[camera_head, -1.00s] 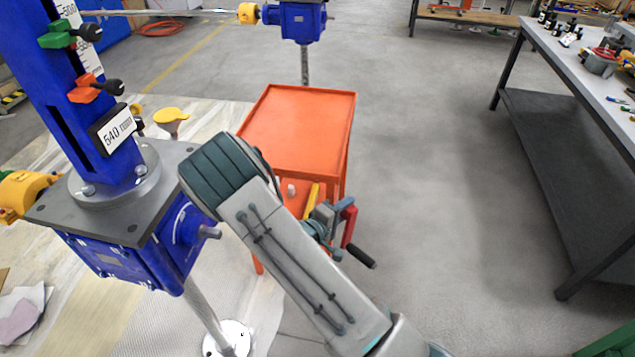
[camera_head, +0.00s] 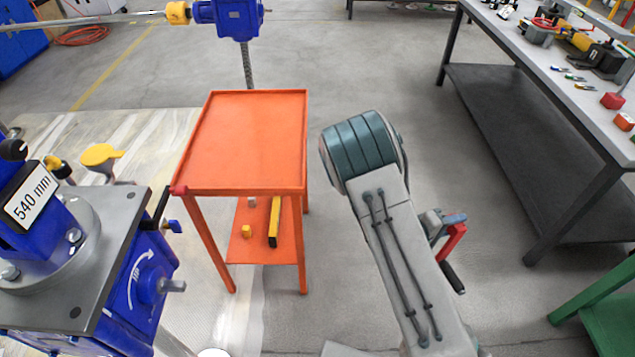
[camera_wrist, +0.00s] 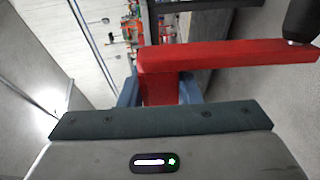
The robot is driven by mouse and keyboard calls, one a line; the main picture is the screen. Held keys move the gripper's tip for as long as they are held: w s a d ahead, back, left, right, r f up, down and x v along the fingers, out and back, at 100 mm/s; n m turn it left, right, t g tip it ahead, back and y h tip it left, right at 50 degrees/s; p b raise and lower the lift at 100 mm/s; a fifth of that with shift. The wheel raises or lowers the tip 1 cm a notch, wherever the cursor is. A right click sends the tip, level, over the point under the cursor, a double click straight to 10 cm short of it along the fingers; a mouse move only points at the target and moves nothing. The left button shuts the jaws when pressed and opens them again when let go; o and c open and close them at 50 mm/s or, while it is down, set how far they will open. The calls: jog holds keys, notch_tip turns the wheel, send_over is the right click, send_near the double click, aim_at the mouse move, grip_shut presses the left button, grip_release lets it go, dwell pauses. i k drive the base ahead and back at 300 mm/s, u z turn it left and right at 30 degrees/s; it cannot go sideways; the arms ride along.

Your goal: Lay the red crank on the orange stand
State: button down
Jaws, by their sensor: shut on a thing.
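The orange stand (camera_head: 245,130) is left of my arm in the head view. Its flat top with a low rim is bare, and its lower shelf (camera_head: 245,255) shows below. My gripper (camera_head: 440,225) is right of the stand and apart from it, partly hidden behind my own arm. It is shut on the red crank (camera_head: 455,238), whose black handle (camera_head: 452,278) hangs low on the right. In the wrist view the red crank (camera_wrist: 225,55) runs sideways to the right from between the blue fingertips (camera_wrist: 160,92), with the black handle (camera_wrist: 302,18) at its far end.
A blue screw jack (camera_head: 135,290) stands close at the left front, another (camera_head: 233,18) behind the stand. A grey workbench (camera_head: 540,50) and a green bench (camera_head: 605,310) flank the right.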

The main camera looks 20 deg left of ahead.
aim_at(244, 149)
jog(key=z, duration=0.25)
jog(key=i, duration=3.4)
jog(key=u, duration=3.3)
